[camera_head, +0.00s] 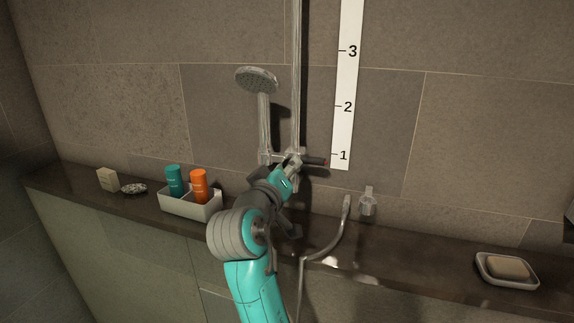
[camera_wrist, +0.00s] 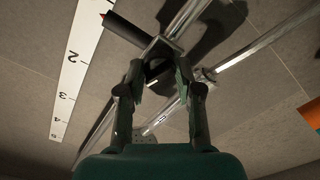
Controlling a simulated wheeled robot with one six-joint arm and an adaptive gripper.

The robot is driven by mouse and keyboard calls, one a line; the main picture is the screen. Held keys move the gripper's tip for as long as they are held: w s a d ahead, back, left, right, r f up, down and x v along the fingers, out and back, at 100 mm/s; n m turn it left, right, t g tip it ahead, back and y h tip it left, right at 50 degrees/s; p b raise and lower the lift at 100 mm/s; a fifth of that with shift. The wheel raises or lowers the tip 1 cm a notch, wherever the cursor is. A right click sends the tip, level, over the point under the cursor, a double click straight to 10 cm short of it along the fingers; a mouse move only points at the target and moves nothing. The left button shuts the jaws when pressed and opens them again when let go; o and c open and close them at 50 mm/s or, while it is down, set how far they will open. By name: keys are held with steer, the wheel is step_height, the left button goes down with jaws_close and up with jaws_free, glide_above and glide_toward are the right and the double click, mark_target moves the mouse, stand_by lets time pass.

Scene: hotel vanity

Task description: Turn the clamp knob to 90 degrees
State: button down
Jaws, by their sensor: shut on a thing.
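The clamp sits on the vertical chrome rail (camera_head: 296,80) in the head view, and my gripper (camera_head: 291,166) is in front of it. The clamp knob's dark handle (camera_head: 314,161) has a red tip and points right, about level, toward the scale's 1 mark. In the wrist view the handle (camera_wrist: 126,29) runs to the upper left from the clamp. My gripper (camera_wrist: 158,72) is shut on the clamp knob, with a finger on either side of its dark body. The fingers partly hide the knob. The hand shower (camera_head: 257,82) stands upright left of the rail.
A white scale strip (camera_head: 345,105) is on the wall to the right. The ledge is clear between outlet and dish.

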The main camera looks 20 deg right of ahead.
steer(key=m, duration=1.4)
steer(key=shift+d+r, duration=0.1)
steer(key=shift+r, duration=0.1)
stand_by(0.5)
steer(key=c, duration=0.8)
jaws_free()
steer(key=shift+f, duration=0.1)
steer(key=shift+o, duration=0.2)
steer(key=v, duration=1.2)
steer(key=shift+s, duration=0.15)
